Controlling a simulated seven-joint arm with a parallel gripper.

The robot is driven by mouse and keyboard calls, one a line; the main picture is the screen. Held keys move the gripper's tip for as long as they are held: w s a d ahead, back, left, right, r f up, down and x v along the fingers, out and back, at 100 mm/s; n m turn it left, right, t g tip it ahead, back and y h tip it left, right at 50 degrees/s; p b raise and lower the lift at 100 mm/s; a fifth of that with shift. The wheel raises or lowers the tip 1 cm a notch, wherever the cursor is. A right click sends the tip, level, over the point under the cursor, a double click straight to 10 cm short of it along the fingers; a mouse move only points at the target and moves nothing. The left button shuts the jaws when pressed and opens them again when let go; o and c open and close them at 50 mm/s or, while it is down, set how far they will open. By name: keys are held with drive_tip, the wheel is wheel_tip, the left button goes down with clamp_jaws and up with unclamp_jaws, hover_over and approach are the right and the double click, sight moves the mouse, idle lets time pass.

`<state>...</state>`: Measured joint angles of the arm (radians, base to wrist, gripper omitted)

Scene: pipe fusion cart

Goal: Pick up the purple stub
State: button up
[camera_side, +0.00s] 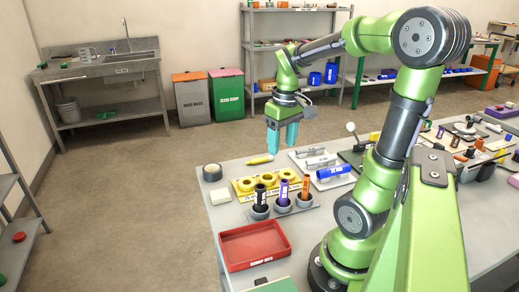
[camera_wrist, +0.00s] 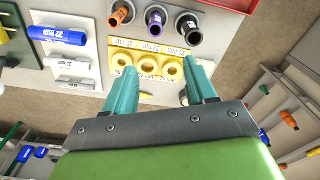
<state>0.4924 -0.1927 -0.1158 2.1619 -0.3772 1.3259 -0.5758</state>
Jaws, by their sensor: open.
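The purple stub (camera_side: 284,190) stands upright in the middle grey cup of a row of three, between a black stub (camera_side: 260,194) and an orange stub (camera_side: 305,186). In the wrist view the purple stub (camera_wrist: 155,19) is near the top edge, seen from above. My gripper (camera_side: 282,143) is open and empty, in the air above the far side of the table, beyond and higher than the stubs. Its teal fingers also show in the wrist view (camera_wrist: 168,80), with the purple stub above them in the picture.
A yellow plate with several rings (camera_side: 257,184) lies just behind the cups. A blue pipe (camera_side: 334,171) rests on a rack to their right. A red tray (camera_side: 252,244) is in front. A yellow marker (camera_side: 260,159) lies near the far edge.

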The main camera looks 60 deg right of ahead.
drive_tip(key=n, duration=0.1)
approach(284, 191)
drive_tip(key=shift+n+g, duration=0.3)
drive_tip(key=f, duration=0.2)
drive_tip(key=w+d+f, duration=0.1)
drive_tip(key=f, duration=0.2)
drive_tip(key=shift+w+d+f, duration=0.2)
drive_tip(key=shift+d+f, duration=0.05)
drive_tip(key=shift+f, duration=0.15)
drive_tip(key=shift+s+a+f, duration=0.1)
drive_tip(key=shift+f, duration=1.25)
drive_tip(key=shift+s+f, duration=0.15)
drive_tip(key=shift+f, duration=1.25)
drive_tip(key=shift+c, duration=0.2)
clamp_jaws()
